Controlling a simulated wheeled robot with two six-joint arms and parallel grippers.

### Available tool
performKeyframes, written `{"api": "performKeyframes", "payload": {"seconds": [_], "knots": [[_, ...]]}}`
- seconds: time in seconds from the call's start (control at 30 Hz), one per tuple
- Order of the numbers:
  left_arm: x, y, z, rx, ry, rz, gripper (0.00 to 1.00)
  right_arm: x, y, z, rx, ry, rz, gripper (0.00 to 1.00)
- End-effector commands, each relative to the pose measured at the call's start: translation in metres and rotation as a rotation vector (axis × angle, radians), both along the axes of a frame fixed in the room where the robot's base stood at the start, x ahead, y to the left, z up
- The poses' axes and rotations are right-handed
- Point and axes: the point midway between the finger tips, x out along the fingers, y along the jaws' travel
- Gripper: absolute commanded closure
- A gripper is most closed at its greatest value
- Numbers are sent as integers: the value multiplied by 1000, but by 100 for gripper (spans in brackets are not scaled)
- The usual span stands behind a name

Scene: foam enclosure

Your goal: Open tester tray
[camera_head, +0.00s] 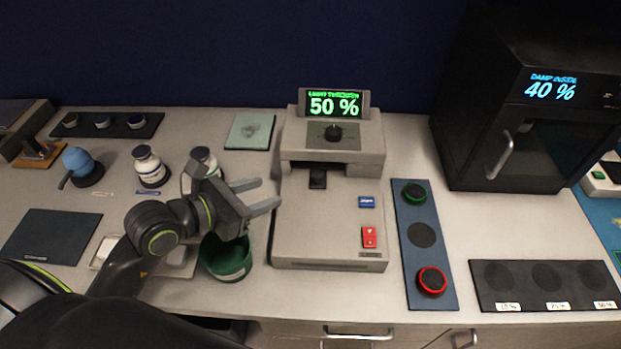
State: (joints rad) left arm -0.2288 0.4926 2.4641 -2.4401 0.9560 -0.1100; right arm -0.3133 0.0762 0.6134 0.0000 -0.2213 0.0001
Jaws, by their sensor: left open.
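The tester (330,230) is a beige machine in the middle of the bench. A small black part (318,178) sits under the overhang. A blue button (367,202) and a red switch (369,237) are on its right side. I cannot make out a separate tray standing out from the body. My left gripper (270,194) is open and empty, its fingers pointing right at the tester's left side. I cannot tell whether they touch it. My right gripper is not in view.
A green bin (228,262) stands under my left wrist. White jars (149,167) and a blue bulb (82,165) are at left. A blue panel (437,265) with round pads lies right of the tester. A black cabinet (540,120) reading 40 % stands far right.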

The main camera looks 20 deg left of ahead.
Motion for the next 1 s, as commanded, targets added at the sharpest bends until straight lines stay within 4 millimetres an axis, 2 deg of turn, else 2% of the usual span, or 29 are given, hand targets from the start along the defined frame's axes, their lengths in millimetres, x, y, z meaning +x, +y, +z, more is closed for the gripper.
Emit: {"api": "performKeyframes", "payload": {"seconds": [0.1, 0.37, 0.7, 1.0], "knots": [[12, -7, -3, -6, -1, 1, 55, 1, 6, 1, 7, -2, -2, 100], [38, -23, -15, -8, 0, -1, 55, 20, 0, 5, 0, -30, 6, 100], [84, -48, -36, -6, 1, -2, 55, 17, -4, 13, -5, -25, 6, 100], [107, -60, -48, -2, 1, -2, 55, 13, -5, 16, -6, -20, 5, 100]]}}
